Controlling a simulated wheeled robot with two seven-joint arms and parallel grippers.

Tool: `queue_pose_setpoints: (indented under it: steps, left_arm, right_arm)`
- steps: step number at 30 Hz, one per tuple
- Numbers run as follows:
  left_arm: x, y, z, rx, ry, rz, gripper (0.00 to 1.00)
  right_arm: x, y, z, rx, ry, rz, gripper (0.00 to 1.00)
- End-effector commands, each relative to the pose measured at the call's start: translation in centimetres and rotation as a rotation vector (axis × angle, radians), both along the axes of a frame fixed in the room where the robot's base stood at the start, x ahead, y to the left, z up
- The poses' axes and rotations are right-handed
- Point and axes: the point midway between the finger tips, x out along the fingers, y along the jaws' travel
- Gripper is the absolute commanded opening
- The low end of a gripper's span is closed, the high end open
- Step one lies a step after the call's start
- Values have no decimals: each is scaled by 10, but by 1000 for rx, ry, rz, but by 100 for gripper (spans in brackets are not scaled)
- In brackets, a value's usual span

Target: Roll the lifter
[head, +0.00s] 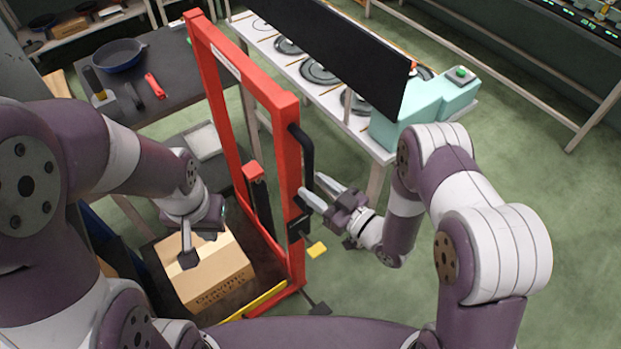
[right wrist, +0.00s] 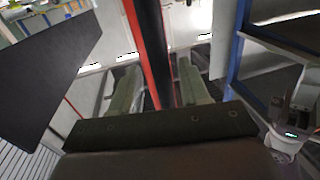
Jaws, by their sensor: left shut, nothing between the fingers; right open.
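A cardboard box (head: 215,275) sits low inside the frame. My right gripper (head: 318,190) is open beside the right post, just below the handle; I cannot tell whether it touches the lifter. In the right wrist view, a red post (right wrist: 132,25) with a dark strip passes between the open fingers (right wrist: 158,90). My left gripper (head: 188,258) is shut and empty, over the box.
A conveyor table (head: 270,45) with several pans and a black panel (head: 340,50) stands behind the lifter, with a teal machine (head: 410,120) at its end. A dark table (head: 150,90) with a blue pan (head: 119,55) is at the left. Green floor (head: 530,150) is clear at right.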

Motion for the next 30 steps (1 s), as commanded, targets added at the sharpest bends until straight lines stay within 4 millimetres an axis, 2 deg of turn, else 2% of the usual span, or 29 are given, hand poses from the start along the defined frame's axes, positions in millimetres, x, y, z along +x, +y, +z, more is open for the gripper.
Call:
queue_pose_setpoints:
  steps: [6,14,15,19,26,30]
  left_arm:
    - [0,0,5,0,0,0,0]
    - [0,0,4,0,0,0,0]
    - [0,0,4,0,0,0,0]
    - [0,0,4,0,0,0,0]
    - [0,0,4,0,0,0,0]
    - [0,0,-1,0,0,0,0]
  right_arm:
    - [15,16,0,-1,1,0,46]
    - [17,17,0,-1,1,-2,46]
    - [17,17,0,-1,1,-2,42]
    - [17,17,0,-1,1,-2,0]
    - [18,15,-1,-1,1,-2,0]
    - [26,4,-1,0,-1,-7,0]
